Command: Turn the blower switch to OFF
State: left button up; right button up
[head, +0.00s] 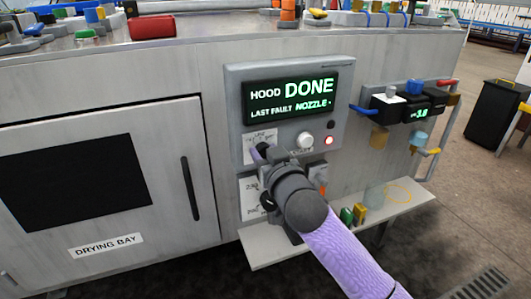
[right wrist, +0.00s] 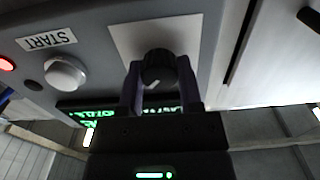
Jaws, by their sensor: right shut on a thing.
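The control panel (head: 288,75) has a green-lit display (head: 290,98) reading "HOOD DONE" and "LAST FAULT NOZZLE". In the right wrist view, a black rotary knob (right wrist: 158,66) with a white pointer line sits on a white label plate (right wrist: 200,38). My right gripper (right wrist: 159,76) is shut on this knob, one finger on each side. The plate's lettering is too small to read, so the knob's setting cannot be told. My left gripper is not in view.
A white START button (head: 305,141) and a lit red lamp (head: 328,141) are close to the right of my gripper. A second label plate (head: 249,205) is below it. A shelf (head: 285,248) juts out underneath. The drying bay door handle (head: 190,188) is to the left.

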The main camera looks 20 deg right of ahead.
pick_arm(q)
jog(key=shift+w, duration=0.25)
pick_arm(e)
grip_shut()
pick_arm(q)
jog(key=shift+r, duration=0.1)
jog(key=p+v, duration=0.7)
jog(key=p, duration=0.1)
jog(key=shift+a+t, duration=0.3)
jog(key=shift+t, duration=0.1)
pick_arm(e)
jog(key=shift+a+f+n, duration=0.1)
jog(key=shift+n, duration=8.8)
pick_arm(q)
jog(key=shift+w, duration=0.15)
pick_arm(e)
jog(key=o, duration=1)
grip_release()
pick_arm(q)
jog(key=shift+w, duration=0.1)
pick_arm(e)
jog(key=shift+o, duration=0.2)
